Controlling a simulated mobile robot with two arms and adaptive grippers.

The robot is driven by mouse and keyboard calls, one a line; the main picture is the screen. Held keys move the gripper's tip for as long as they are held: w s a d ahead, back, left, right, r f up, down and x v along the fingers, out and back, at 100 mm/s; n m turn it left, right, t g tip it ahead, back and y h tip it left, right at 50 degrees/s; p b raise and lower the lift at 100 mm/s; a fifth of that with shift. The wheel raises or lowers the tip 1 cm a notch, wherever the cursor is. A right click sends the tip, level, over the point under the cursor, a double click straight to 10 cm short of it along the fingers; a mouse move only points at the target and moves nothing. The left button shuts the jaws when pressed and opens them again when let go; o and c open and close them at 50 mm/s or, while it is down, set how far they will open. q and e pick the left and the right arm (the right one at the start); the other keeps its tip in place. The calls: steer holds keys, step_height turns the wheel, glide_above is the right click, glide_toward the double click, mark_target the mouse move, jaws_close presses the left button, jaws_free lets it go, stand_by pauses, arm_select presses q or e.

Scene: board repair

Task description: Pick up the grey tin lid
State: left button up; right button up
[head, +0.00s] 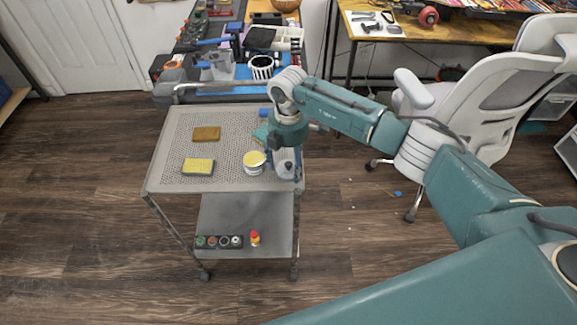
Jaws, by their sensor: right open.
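My right gripper (284,160) points down over the right side of the perforated grey cart top (226,122). It is open. A round tin (254,162) with a pale yellow top stands just left of the gripper, near the cart's front right. I cannot make out a separate grey tin lid; the wrist and gripper cover part of the cart's right side. My left gripper is not in view.
A yellow sponge (198,167) and a brown block (206,134) lie on the cart's left half. A workbench stands behind; a grey office chair (480,85) is at right.

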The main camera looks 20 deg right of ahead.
steer(key=shift+f, duration=0.5)
steer(key=c, duration=0.7)
steer(key=shift+r, duration=0.15)
